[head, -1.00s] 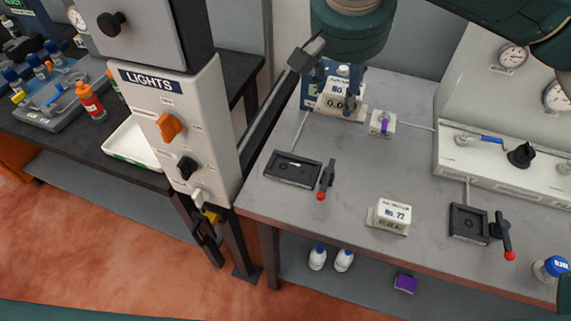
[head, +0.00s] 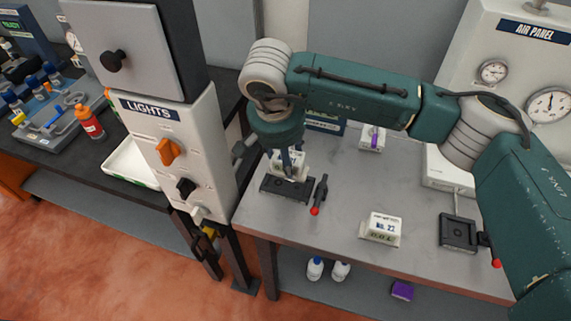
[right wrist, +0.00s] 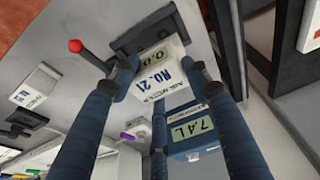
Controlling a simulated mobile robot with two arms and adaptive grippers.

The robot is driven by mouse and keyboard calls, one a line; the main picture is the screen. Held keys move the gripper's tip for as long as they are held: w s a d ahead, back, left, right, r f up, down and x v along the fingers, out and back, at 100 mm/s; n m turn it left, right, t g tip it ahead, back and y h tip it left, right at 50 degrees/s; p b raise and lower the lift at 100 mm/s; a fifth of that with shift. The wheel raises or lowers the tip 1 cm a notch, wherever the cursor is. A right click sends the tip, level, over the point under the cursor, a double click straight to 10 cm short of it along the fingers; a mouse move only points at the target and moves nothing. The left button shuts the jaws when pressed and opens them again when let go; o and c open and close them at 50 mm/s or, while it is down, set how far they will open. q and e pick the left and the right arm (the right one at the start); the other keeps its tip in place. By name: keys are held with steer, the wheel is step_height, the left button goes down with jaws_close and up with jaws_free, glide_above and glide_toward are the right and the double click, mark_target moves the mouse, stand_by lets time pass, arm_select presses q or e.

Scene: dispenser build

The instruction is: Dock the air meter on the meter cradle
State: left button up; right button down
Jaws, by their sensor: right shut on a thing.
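My right gripper (head: 289,172) is shut on a white air meter, No. 21 (head: 297,160), over the back part of the left black meter cradle (head: 285,189). In the right wrist view, the gripper's (right wrist: 152,80) blue fingers hold the meter (right wrist: 160,70) by its sides, with the cradle (right wrist: 140,32) just beyond it. Whether the meter touches the cradle cannot be told. The cradle's red-tipped lever (head: 319,195) stands at its right. My left gripper is not in view.
A second white meter, No. 22 (head: 382,229), stands near the bench front. Another black cradle (head: 458,232) lies to the right. A blue box with a display (right wrist: 193,134) and a purple-marked white block (head: 371,138) are behind. The LIGHTS post (head: 183,150) stands close at left.

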step_height(320, 180, down, 5)
steer(key=shift+r+p, duration=0.15)
steer(key=shift+p, duration=0.55)
steer(key=shift+f, duration=0.25)
steer(key=shift+s, duration=0.1)
steer(key=c, duration=1.1)
jaws_free()
steer(key=shift+f, duration=0.15)
steer(key=shift+o, duration=1.3)
